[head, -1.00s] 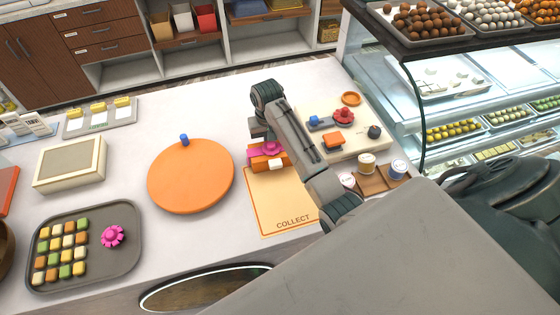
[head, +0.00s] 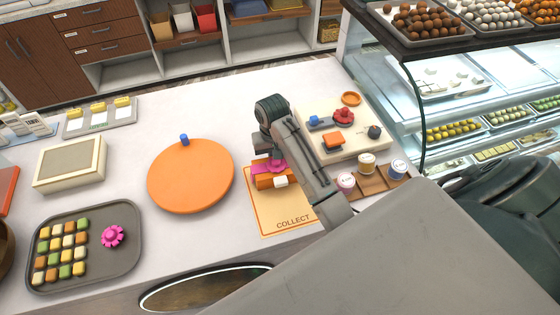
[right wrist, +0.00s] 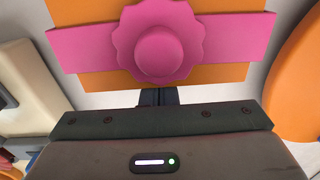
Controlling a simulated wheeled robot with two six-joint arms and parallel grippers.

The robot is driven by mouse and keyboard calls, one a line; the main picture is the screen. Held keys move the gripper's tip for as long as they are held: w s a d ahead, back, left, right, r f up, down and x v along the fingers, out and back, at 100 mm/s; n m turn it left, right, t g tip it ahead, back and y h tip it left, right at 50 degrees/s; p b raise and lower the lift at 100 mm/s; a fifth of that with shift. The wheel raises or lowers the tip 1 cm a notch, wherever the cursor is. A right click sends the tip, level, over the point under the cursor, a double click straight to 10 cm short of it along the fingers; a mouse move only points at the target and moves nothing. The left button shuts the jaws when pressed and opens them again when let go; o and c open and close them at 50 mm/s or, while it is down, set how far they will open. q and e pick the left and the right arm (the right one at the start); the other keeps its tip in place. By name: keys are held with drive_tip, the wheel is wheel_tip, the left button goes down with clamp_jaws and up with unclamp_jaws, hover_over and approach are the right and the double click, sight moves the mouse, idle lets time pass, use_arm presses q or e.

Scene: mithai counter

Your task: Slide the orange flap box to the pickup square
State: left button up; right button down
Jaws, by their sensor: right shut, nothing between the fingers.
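The orange flap box (head: 262,182) has a pink band, a pink rosette and a small white tab on its front. It sits over the far part of the tan pickup square (head: 290,207), marked COLLECT. Whether its back edge lies inside the square is hidden. My right gripper (head: 266,155) is shut and empty, at the box's far side. In the right wrist view the shut fingers (right wrist: 158,97) are against or very close to the box (right wrist: 110,79); contact is unclear. My left gripper is not in view.
A round orange board (head: 190,178) with a blue knob lies left of the square. A cream board (head: 360,149) with coloured parts and a wooden rack (head: 371,185) of small jars stand to the right. A grey sweets tray (head: 110,262) is at front left.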

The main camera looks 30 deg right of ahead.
sight(277, 168)
drive_tip(key=shift+s+a, duration=0.3)
drive_tip(key=shift+s, duration=0.7)
drive_tip(key=shift+s+a, duration=0.3)
drive_tip(key=shift+s, duration=0.65)
drive_tip(key=shift+w+d, duration=0.3)
drive_tip(key=shift+w, duration=0.6)
drive_tip(key=shift+w+d, duration=0.25)
drive_tip(key=shift+w, duration=0.65)
